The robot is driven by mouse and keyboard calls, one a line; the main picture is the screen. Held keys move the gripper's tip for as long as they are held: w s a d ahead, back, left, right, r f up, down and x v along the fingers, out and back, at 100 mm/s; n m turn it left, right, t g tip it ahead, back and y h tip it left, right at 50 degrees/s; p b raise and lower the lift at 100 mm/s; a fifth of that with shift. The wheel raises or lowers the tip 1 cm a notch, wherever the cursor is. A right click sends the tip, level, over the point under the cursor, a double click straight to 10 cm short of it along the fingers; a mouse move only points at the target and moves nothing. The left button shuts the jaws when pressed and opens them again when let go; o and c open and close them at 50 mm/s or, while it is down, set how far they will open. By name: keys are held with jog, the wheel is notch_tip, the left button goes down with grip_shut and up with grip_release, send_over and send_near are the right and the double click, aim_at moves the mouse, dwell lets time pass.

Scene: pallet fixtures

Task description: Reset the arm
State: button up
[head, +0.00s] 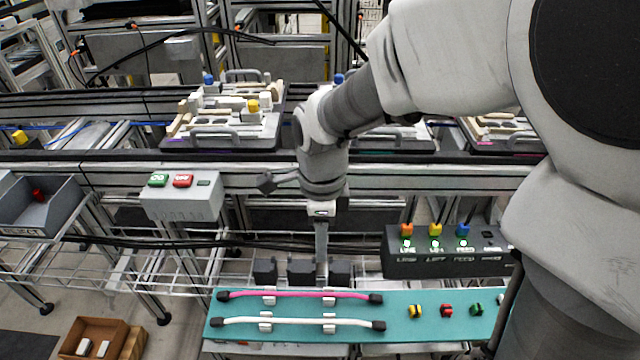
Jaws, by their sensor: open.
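My arm reaches in from the right side of the head view and bends down near the middle. My gripper (320,275) points downward, just behind the teal board. Its jaws are small and dark in this view, and nothing can be seen held in them. The gripper is close to several black blocks (265,271) behind the board. The teal board (400,338) carries a pink cable (295,294) and a white cable (290,321), each resting in white clips with black ends.
A grey box with green and red buttons (180,205) hangs from the rail at left. A dark switch panel (430,262) with lit green lights stands right of the gripper. Pallets with fixtures (225,125) sit on the conveyor behind. A grey bin (60,212) is at far left.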

jog(key=shift+r, duration=0.6)
jog(key=s+d+r+n+t, duration=0.6)
jog(key=s+d+r+n, duration=0.55)
jog(key=n, duration=0.65)
notch_tip(320, 180, up, 14)
jog(key=w+d+p, duration=0.1)
jog(key=p, duration=1.2)
jog(key=shift+w+d+f, duration=0.15)
jog(key=shift+w+d, duration=0.05)
jog(key=shift+w, duration=0.05)
